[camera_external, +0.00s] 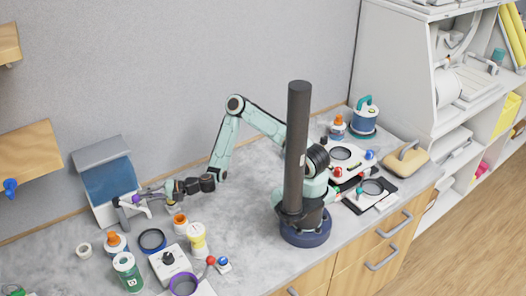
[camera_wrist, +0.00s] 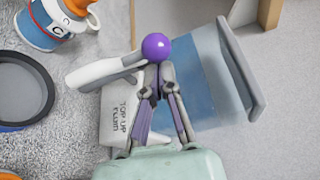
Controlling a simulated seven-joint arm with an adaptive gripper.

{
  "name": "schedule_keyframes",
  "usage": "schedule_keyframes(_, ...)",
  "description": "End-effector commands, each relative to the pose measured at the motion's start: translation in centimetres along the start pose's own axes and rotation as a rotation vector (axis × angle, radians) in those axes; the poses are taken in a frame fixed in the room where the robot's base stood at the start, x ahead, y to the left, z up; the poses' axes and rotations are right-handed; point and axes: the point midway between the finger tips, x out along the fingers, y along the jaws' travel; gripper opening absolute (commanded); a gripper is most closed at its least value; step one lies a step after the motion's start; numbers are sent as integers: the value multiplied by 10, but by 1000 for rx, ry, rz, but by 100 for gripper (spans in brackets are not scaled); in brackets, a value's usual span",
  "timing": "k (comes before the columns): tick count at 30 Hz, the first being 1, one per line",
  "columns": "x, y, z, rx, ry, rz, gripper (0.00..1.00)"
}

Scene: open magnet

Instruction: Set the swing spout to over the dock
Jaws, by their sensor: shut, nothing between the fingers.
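The swing spout (camera_wrist: 103,73) is a grey and white arm with a purple ball knob (camera_wrist: 156,47). It points left in the wrist view, on a dispenser with a blue tank (camera_wrist: 200,75) and a white front marked "TOP-UP FLUID" (camera_wrist: 118,112). In the external view the dispenser (camera_external: 109,182) stands against the wall, with the spout (camera_external: 143,211) at its front right. My gripper (camera_wrist: 158,72) is shut and empty, its fingertips right by the knob; contact is unclear. It also shows in the external view (camera_external: 146,195). I cannot tell which item is the dock.
A dark round ring dish (camera_external: 152,240) and orange-capped bottles (camera_external: 115,244) stand near the dispenser. The counter behind my arm is mostly clear.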

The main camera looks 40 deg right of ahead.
Motion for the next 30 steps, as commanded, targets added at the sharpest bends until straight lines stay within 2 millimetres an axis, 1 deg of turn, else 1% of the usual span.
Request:
schedule_keyframes(1,1,1,5,1,-3,1,0)
schedule_keyframes(6,3,3,14,0,-2,1,0)
schedule_keyframes(17,8,4,29,1,-14,0,0)
schedule_keyframes(30,8,4,32,3,-17,2,0)
